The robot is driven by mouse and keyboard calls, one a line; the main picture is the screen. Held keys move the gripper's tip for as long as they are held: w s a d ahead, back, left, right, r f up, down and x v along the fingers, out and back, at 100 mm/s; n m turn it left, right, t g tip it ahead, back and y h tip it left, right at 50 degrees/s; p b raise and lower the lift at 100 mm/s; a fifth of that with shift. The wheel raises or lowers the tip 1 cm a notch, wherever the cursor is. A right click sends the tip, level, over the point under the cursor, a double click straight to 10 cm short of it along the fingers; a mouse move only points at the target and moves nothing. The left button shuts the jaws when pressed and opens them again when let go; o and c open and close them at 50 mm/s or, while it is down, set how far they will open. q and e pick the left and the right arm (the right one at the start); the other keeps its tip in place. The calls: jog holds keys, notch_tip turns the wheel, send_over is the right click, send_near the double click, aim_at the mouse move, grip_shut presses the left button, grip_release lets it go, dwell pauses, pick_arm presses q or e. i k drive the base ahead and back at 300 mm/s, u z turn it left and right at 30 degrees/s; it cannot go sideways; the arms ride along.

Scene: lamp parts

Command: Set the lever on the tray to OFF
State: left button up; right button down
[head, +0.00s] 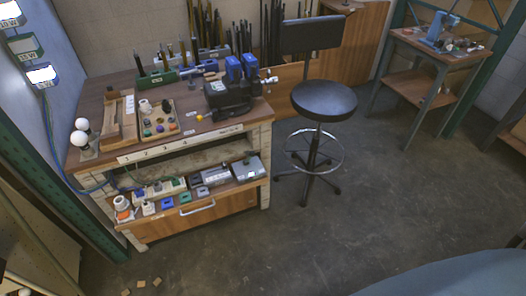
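A light wooden tray (158,128) with several small coloured round parts and white pieces lies on the workbench top. I cannot make out a lever on it or any ON or OFF setting at this size. A small yellow-orange knob (199,117) shows at the left of a black device (228,97) on the same bench; I cannot tell what it is. Neither of my grippers is in view.
The workbench (190,133) has a lower shelf crowded with small blocks and metal boxes (248,168). Two white bulbs (82,131) stand at its left corner. A black stool (323,100) is to its right. Small wood pieces (141,284) lie on the floor. Open floor (400,200) is right of the stool.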

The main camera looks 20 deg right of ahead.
aim_at(252, 153)
jog(key=i, duration=0.6)
jog(key=z, duration=2)
jog(key=i, duration=0.6)
jog(key=u, duration=2.4)
